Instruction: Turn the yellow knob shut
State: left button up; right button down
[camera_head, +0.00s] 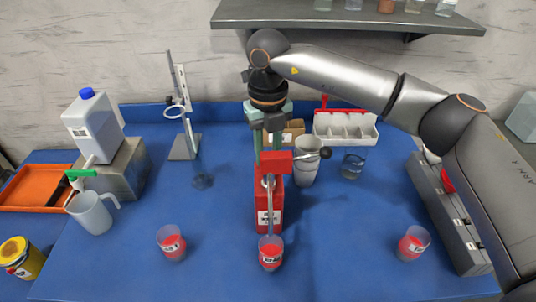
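I make out no yellow knob in this view. A red upright container (264,212) with a white label stands at the middle of the blue table. A red block (277,162) is at its top, with a grey rod leading right to a dark ball (325,153). My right gripper (267,150) points down at the top of the container, its teal fingers apart by a small gap. Whether they touch or grip anything there is hidden. A white jug (93,127) with a blue cap rests on a metal box at left, with a green handle (81,173) below it. My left gripper is out of view.
Three cups with red contents stand in front: left (171,243), middle (270,253), right (413,243). A grey pitcher (91,212), ring stand (183,147), orange tray (38,187) and yellow jar (21,259) are at left. A grey toolbox (447,215) is at right.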

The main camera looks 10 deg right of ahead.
jog(key=m+b, duration=0.1)
jog(key=m, duration=0.3)
jog(key=shift+m, duration=0.3)
jog(key=shift+m+b, duration=0.6)
jog(key=shift+m, duration=1.2)
jog(key=c, duration=0.6)
grip_release()
notch_tip(320, 180, up, 13)
jog(key=shift+f, duration=0.2)
